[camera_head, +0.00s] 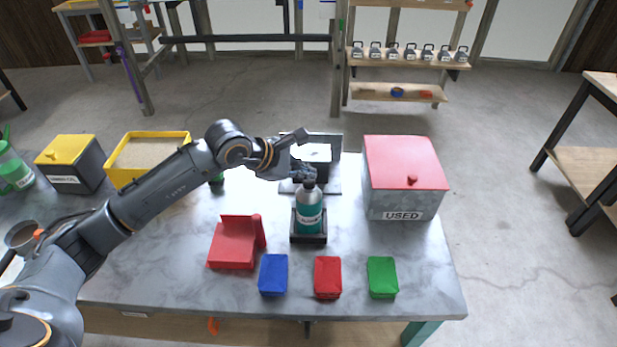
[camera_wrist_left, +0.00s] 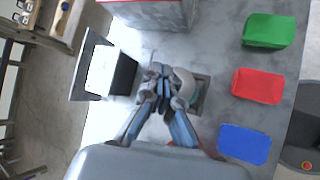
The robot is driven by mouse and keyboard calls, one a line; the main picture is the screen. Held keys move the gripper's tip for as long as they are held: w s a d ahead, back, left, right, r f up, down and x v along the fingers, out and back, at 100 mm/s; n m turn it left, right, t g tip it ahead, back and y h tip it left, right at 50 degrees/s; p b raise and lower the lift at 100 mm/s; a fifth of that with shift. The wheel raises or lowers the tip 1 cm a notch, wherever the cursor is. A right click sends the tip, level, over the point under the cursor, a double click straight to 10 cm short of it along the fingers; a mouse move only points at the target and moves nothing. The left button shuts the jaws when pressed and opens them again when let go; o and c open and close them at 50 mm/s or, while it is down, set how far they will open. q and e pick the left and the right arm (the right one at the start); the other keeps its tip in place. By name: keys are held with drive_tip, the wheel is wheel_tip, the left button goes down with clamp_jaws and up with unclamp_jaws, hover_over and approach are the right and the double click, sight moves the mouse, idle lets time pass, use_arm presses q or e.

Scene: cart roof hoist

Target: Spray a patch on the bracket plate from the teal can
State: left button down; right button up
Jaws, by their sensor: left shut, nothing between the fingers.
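The teal can (camera_head: 309,218) stands upright in a small black holder (camera_head: 308,239) on the table. Its grey shoulder shows in the left wrist view (camera_wrist_left: 186,84), partly hidden behind my fingers. The bracket plate (camera_head: 335,142) stands behind the can, with a white area on its face; it also shows in the left wrist view (camera_wrist_left: 128,74). My left gripper (camera_head: 306,174) is shut and empty at the top of the can, in front of the bracket; it hides part of the can's top. In the left wrist view its fingertips (camera_wrist_left: 162,82) are together. I cannot tell whether they touch the can.
A red-lidded USED box (camera_head: 404,180) stands right of the can. A red block-shaped holder (camera_head: 233,245) and blue (camera_head: 273,275), red (camera_head: 328,278) and green (camera_head: 382,278) pads lie in front. A yellow-rimmed bin (camera_head: 148,155) and a yellow-lidded box (camera_head: 70,165) stand left.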

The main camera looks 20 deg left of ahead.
sight(306, 181)
use_arm(q)
drive_tip(key=shift+r, duration=0.6)
drive_tip(key=shift+r+p, duration=1.55)
drive_tip(key=shift+r, duration=1.4)
